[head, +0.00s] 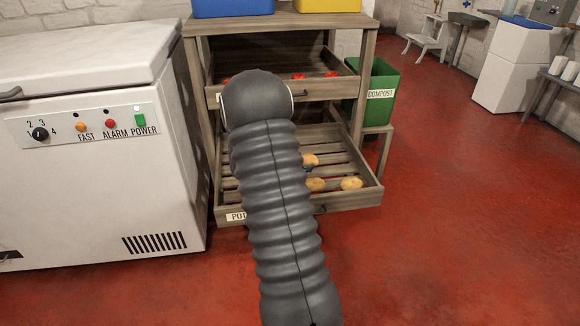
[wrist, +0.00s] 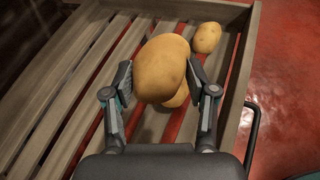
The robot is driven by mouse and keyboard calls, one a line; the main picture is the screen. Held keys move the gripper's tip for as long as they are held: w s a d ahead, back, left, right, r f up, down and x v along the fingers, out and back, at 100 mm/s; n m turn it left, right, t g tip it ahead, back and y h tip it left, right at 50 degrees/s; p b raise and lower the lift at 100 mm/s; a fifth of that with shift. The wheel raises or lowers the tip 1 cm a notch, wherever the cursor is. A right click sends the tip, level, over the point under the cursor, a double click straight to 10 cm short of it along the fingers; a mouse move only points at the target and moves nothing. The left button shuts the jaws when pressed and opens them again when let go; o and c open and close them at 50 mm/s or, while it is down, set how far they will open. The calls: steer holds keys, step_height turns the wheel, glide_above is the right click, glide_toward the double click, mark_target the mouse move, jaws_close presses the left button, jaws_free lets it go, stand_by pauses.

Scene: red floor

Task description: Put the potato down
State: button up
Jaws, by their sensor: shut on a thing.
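My gripper (wrist: 163,84) is shut on a large tan potato (wrist: 161,66), one finger on each side of it, in the wrist view. The held potato is over a slatted wooden drawer (wrist: 52,130). A second potato (wrist: 178,98) shows partly below and behind the held one. A smaller potato (wrist: 206,38) lies on the slats near the drawer's side wall.
An upper drawer (head: 335,88) with red items is above the lower one. A white chest freezer (head: 90,190) stands close on the left. A green compost bin (head: 372,105) stands right of the rack. Red floor (head: 450,230) is clear on the right.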

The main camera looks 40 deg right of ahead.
steer(key=shift+s+d, duration=0.25)
steer(key=shift+d, duration=0.05)
steer(key=shift+w+a+f+g, duration=0.15)
steer(key=shift+w+f+g, duration=0.05)
steer(key=shift+f+g, duration=0.1)
steer(key=w+a+f, duration=0.4)
steer(key=w, duration=0.1)
steer(key=w+a+f, duration=0.2)
steer(key=a, duration=0.1)
steer(key=shift+w+a+f, duration=0.1)
steer(key=shift+w+f, duration=0.05)
steer(key=shift+w, duration=0.25)
steer(key=shift+f, duration=2.05)
steer(key=shift+f, duration=0.15)
steer(key=o, duration=1.2)
